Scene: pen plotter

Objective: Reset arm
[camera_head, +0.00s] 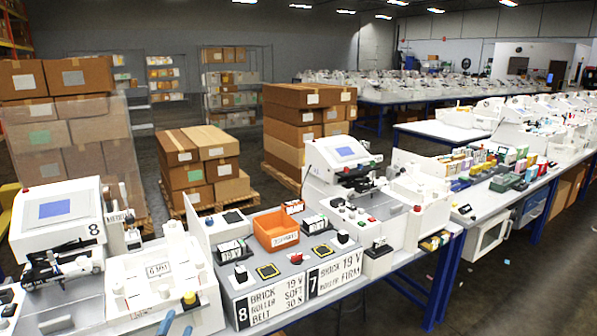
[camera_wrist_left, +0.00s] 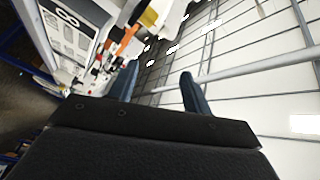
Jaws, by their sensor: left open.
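My left gripper (camera_head: 177,322) shows only as two blue-grey fingertips at the bottom edge of the head view, in front of the white machine bed (camera_head: 160,272). In the left wrist view the two fingers of my left gripper (camera_wrist_left: 160,72) stand apart with nothing between them. That camera looks up toward the ceiling, with the bench tipped at its upper left. My right gripper is in neither view. A white plotter-like machine marked 8 (camera_head: 60,212) with a blue screen stands at the left, and a similar one (camera_head: 340,160) stands right of centre.
An orange bin (camera_head: 276,230) sits between the machines, behind signs for 8 (camera_head: 272,305) and 7 (camera_head: 335,275). Small controls and displays crowd the bench. Cardboard boxes (camera_head: 205,165) on pallets stand behind it. A long bench (camera_head: 480,205) with coloured items runs right. Floor at lower right is clear.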

